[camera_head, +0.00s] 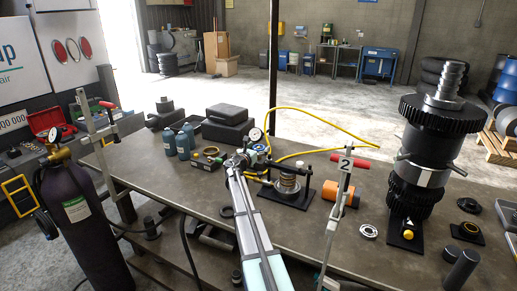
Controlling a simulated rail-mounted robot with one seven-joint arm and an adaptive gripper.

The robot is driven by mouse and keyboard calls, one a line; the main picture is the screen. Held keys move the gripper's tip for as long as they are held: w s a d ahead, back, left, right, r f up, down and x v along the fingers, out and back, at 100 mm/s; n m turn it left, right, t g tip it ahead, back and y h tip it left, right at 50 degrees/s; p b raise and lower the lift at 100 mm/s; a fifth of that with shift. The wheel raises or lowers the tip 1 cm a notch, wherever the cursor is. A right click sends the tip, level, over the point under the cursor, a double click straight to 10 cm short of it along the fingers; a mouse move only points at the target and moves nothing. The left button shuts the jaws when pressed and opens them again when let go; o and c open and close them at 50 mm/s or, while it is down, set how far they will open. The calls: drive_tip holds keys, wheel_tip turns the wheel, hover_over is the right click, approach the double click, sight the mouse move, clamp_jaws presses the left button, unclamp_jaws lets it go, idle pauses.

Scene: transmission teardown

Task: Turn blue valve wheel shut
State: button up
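A small blue-green part (260,147), possibly the blue valve wheel, shows just below a round pressure gauge (255,134) on the workbench. It is tiny and partly hidden, so I cannot make out its rim or how far it is turned. My white arm reaches up from the bottom middle of the view. My gripper (243,160) is at its far end, close beside the gauge and the blue-green part. I cannot tell whether it touches them, and its fingers are too small and overlapped to read.
A yellow hose (330,121) loops over the bench (310,232). A spring press (288,184), an orange block (341,192) and a red-handled clamp (340,180) stand right of my arm. A tall gear stack (425,160) stands farther right. A dark gas cylinder (82,225) stands at left.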

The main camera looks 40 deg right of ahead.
drive_tip(key=c, duration=0.7)
drive_tip(key=shift+c, duration=0.2)
drive_tip(key=shift+w+m+g+h, duration=0.15)
drive_tip(key=shift+m+g+h, duration=0.2)
drive_tip(key=shift+g, duration=0.25)
drive_tip(key=m+g+b, duration=0.1)
drive_tip(key=m+g, duration=0.1)
drive_tip(key=g, duration=0.2)
drive_tip(key=shift+w+m+h, duration=0.1)
drive_tip(key=shift+m+h, duration=0.25)
drive_tip(key=shift+m+g, duration=1.4)
drive_tip(key=shift+g, duration=0.8)
drive_tip(key=o, duration=1.1)
drive_tip(key=shift+s, duration=0.2)
drive_tip(key=shift+o, duration=0.2)
